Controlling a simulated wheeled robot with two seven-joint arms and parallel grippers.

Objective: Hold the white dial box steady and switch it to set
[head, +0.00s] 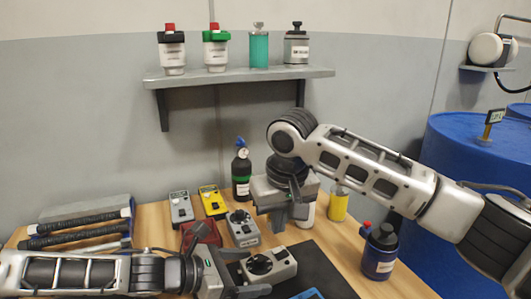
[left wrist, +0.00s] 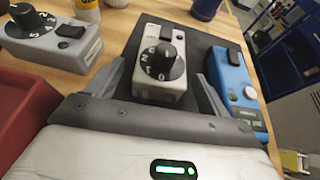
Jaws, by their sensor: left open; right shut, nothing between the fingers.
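The white dial box (head: 272,264) lies on a dark mat (head: 318,272), with a black dial on top and a black switch at one end. In the left wrist view the white dial box (left wrist: 160,68) sits between the spread fingers of my left gripper (left wrist: 168,90). The letters round its dial are too small to read surely. My left gripper (head: 245,272) is open at the box's left end in the head view; I cannot tell whether a finger touches it. My right gripper (head: 280,218) is shut and empty, pointing down above and behind the box.
A grey dial box (head: 242,229) and a red container (head: 199,233) stand close behind my left gripper. A blue device (left wrist: 234,85) lies right of the white box. Yellow and grey meters, bottles and a blue canister (head: 379,258) stand around; a shelf (head: 240,78) is above.

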